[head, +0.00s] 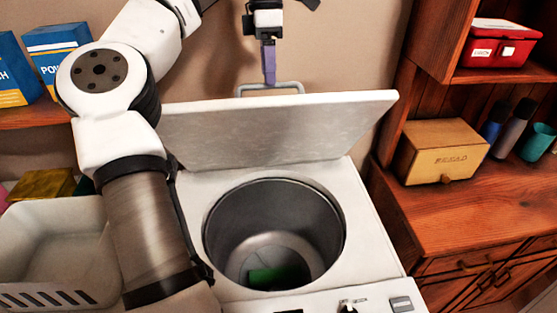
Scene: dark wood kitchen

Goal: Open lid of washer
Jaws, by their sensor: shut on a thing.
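The white washer (375,240) stands in the middle of the head view. Its lid (285,130) is tilted up and back, clear of the round metal drum (275,235). A grey bar handle (290,86) sits on the lid's raised edge. My gripper (269,82) is above that edge, pointing down, with its purple fingers shut on the handle. A green thing (275,277) lies at the bottom of the drum. My arm crosses the left side of the view and hides part of the washer's left side.
A white basket (55,245) stands at the left, below a shelf with blue boxes (62,50). At the right, a wooden cabinet (450,215) holds a wooden box (440,150), a red case (500,42) and several bottles and cups. The wall is close behind the lid.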

